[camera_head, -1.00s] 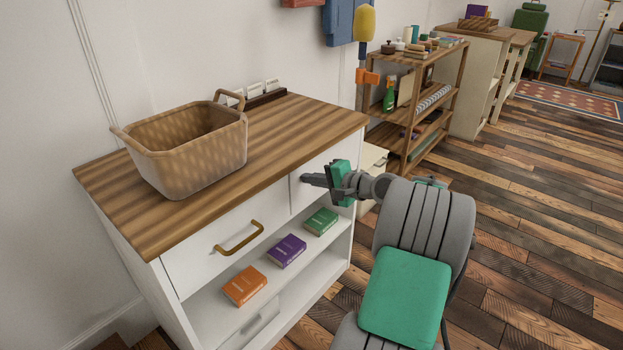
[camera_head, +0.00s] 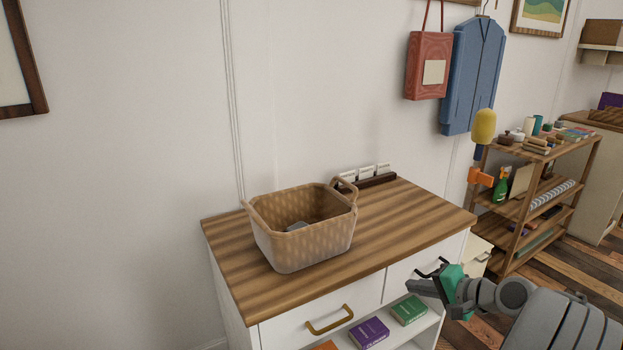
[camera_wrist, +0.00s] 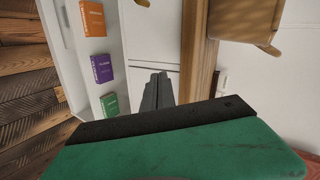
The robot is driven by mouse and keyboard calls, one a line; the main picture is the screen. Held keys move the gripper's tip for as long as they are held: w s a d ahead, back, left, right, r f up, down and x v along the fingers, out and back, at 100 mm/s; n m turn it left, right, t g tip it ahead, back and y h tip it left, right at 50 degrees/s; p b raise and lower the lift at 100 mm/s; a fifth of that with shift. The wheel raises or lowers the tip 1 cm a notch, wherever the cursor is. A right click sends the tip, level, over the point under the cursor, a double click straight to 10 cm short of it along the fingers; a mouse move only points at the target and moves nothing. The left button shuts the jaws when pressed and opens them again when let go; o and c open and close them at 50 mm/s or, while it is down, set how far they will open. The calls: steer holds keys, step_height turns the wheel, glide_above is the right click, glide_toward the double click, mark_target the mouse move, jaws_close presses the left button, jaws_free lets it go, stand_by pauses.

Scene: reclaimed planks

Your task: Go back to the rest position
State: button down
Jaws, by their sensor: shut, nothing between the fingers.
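My gripper (camera_head: 412,286) is in front of the right drawer of the white cabinet (camera_head: 283,333), below the wooden top's front edge. Its dark fingers are together and hold nothing. In the wrist view the closed fingers (camera_wrist: 158,82) point along the white cabinet front. A dark curved shape just above the gripper in the head view may be a drawer handle; I cannot tell whether the gripper touches it.
A woven basket (camera_head: 305,250) with a small grey item (camera_head: 297,226) inside stands on the cabinet top (camera_head: 400,215). Purple (camera_head: 369,333) and green (camera_head: 408,310) books lie on the open shelf. A wooden shelf unit (camera_head: 535,192) stands to the right.

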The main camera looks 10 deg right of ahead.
steer(key=a+r+n+g+p, duration=0.45)
steer(key=a+r+p, duration=0.45)
steer(key=a, duration=0.5)
steer(key=s+a+r+n+g+h+p, duration=0.3)
steer(key=s+a+r+n+p, duration=0.4)
steer(key=s+a+r+p, duration=0.3)
steer(key=s+r+h, duration=0.1)
steer(key=s, duration=0.3)
steer(key=shift+s+a+r+p, duration=0.15)
steer(key=shift+a+r+p, duration=0.1)
steer(key=shift+p, duration=0.1)
steer(key=shift+d+n+g, duration=0.1)
steer(key=shift+n+g, duration=0.15)
